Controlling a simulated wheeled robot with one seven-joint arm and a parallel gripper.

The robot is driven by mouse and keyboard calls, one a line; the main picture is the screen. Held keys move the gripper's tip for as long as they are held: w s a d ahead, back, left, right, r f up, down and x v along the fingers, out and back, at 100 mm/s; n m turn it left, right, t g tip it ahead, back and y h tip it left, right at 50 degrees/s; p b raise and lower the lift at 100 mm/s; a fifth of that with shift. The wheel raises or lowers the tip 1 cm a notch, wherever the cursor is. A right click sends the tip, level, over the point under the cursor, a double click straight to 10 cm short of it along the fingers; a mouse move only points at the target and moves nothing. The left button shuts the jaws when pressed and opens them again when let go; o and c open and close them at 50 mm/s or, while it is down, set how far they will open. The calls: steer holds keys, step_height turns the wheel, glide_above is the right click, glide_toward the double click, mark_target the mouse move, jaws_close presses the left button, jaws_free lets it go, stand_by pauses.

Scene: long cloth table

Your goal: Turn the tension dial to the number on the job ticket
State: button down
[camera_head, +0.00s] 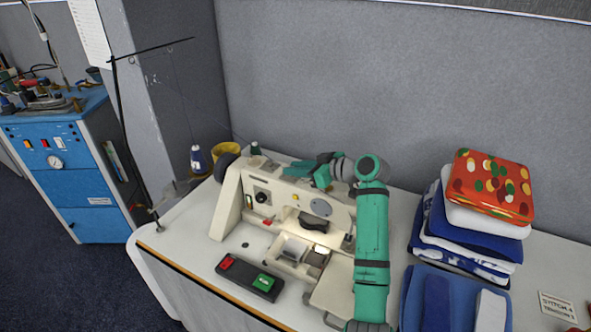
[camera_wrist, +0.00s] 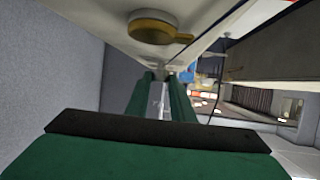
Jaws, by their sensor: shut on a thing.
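A cream sewing machine (camera_head: 285,208) stands on the table. A round black dial (camera_head: 262,196) is on the left of its front face, with a small orange knob (camera_head: 295,197) to the right; I cannot tell which sets the tension. My green gripper (camera_head: 292,170) reaches left along the machine's top, above and behind these controls. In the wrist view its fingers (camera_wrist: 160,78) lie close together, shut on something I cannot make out. The job ticket (camera_head: 558,306) is a small white card at the right; its tension number is too blurred to read surely.
A red and green switch box (camera_head: 250,280) lies before the machine. Folded cloths with a patterned red top piece (camera_head: 491,187) are stacked at the right. A grey wall closes the back.

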steer(key=shift+w+n+g+y, duration=0.2)
steer(key=shift+n+g+y, duration=0.3)
steer(key=shift+n+g, duration=0.55)
steer(key=shift+w+n+g+y, duration=0.15)
steer(key=shift+n+g+y, duration=0.35)
steer(key=shift+n+g, duration=0.85)
steer(key=shift+g, duration=0.2)
steer(key=shift+d, duration=0.1)
steer(key=c, duration=1.8)
jaws_free()
steer(key=shift+o, duration=1.3)
steer(key=v, duration=1)
steer(key=shift+s+d, duration=0.15)
steer(key=shift+d, duration=0.15)
